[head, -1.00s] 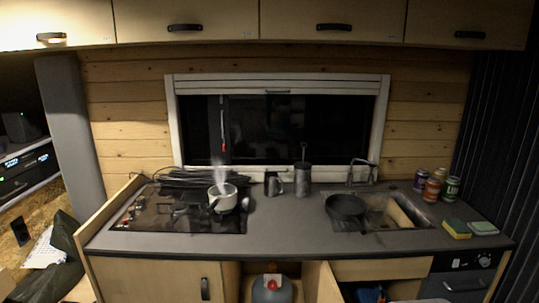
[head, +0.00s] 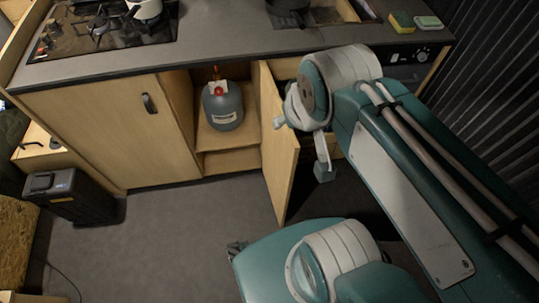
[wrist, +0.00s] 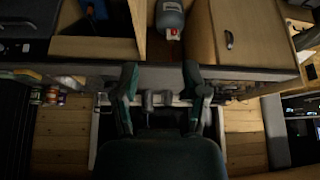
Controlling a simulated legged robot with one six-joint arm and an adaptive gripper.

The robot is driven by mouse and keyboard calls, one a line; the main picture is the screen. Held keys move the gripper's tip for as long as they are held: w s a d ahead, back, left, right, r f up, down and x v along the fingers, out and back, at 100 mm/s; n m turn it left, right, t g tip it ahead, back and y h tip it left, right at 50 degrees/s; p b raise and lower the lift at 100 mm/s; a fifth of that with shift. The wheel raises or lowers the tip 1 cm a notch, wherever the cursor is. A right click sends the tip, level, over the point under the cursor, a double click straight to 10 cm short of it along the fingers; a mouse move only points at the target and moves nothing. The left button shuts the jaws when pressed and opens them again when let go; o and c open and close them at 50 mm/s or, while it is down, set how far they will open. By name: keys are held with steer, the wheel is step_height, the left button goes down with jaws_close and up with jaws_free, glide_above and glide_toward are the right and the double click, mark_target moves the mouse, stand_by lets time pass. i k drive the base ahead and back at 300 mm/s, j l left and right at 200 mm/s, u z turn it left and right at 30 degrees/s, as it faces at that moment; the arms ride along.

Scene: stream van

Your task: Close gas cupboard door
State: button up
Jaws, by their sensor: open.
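The gas cupboard door (head: 277,165) stands open, swung out from the right side of the cupboard opening. It shows as a narrow pale wood panel in the head view. Inside the cupboard sits a grey gas bottle (head: 222,108) with a red valve part; it also shows in the wrist view (wrist: 170,17), which is upside down. My gripper (head: 302,147) appears beside the door's upper part in the head view, overlapping it in the picture; I cannot tell whether they touch. In the wrist view its teal fingers (wrist: 161,85) are spread apart with nothing between them.
The closed cupboard (head: 115,125) is left of the opening. The grey counter (head: 215,45) runs above, with a hob (head: 105,25) on the left and sponges (head: 402,22) on the right. A black bin (head: 70,195) stands on the left floor. The middle floor is clear.

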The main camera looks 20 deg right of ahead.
mark_target(281, 152)
steer(key=i+l+u, duration=0.15)
steer(key=l+u, duration=0.25)
steer(key=l, duration=0.15)
steer(key=l+u, duration=0.35)
steer(key=l, duration=0.15)
steer(key=l+u, duration=0.4)
steer(key=l, duration=0.2)
steer(key=k+j+z, duration=0.3)
steer(key=k+j, duration=0.4)
